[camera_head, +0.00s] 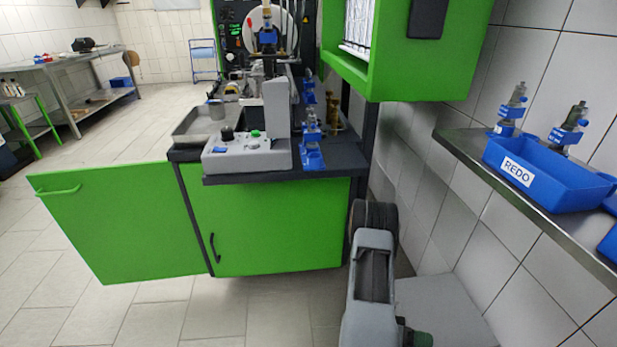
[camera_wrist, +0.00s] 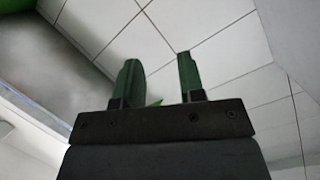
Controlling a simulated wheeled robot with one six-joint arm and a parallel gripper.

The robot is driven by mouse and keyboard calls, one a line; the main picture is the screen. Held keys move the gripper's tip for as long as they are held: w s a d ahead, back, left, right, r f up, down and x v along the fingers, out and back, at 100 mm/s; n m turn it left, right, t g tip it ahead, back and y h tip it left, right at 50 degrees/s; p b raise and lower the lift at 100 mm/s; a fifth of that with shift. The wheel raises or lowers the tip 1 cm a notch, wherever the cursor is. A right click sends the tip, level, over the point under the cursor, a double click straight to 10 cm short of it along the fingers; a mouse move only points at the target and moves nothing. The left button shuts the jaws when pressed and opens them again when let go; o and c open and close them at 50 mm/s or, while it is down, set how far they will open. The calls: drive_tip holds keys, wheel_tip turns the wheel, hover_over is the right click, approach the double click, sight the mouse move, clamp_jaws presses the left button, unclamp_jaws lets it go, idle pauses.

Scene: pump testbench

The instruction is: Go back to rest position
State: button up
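My gripper (camera_wrist: 157,78) shows in the wrist view with its two green fingers apart. Only white tiles show between the fingertips, and nothing is held. A small green sliver shows low between the fingers; I cannot tell what it is. In the head view my grey arm stands folded at the lower right, in front of the tiled wall. The fingers cannot be made out there. The arm is apart from the green testbench (camera_head: 270,225) and from the steel shelf (camera_head: 470,150).
A green cabinet door (camera_head: 115,225) stands open at the left. A blue holder with a part (camera_head: 312,150) stands on the bench. The tiled floor at the lower left is clear.

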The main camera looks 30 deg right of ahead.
drive_tip(key=w+d+r+t+p, duration=0.2)
drive_tip(key=w+r+t+p, duration=0.35)
drive_tip(key=w, duration=0.55)
drive_tip(key=w+a+r+n+t+y+p, duration=0.35)
drive_tip(key=w+a+r+t, duration=0.35)
drive_tip(key=w+r, duration=0.3)
drive_tip(key=w+a+r+n+t+y+p, duration=0.2)
drive_tip(key=w+a+r+t+y+p, duration=0.35)
drive_tip(key=w+r, duration=0.55)
drive_tip(key=s+a+r+n+t+y+p, duration=0.15)
drive_tip(key=a+r+n+y+p, duration=0.3)
drive_tip(key=a+r, duration=0.95)
drive_tip(key=s+a+r+n+g+p, duration=0.2)
drive_tip(key=s+r+p, duration=0.1)
drive_tip(key=s+r, duration=0.2)
drive_tip(key=s+a+r+n+g+p, duration=0.1)
drive_tip(key=s+a+r+n+p, duration=0.1)
drive_tip(key=s+r, duration=0.4)
drive_tip(key=shift+s+a+r+g+p, duration=0.2)
drive_tip(key=shift+a+g+p, duration=0.2)
drive_tip(key=shift+p, duration=0.2)
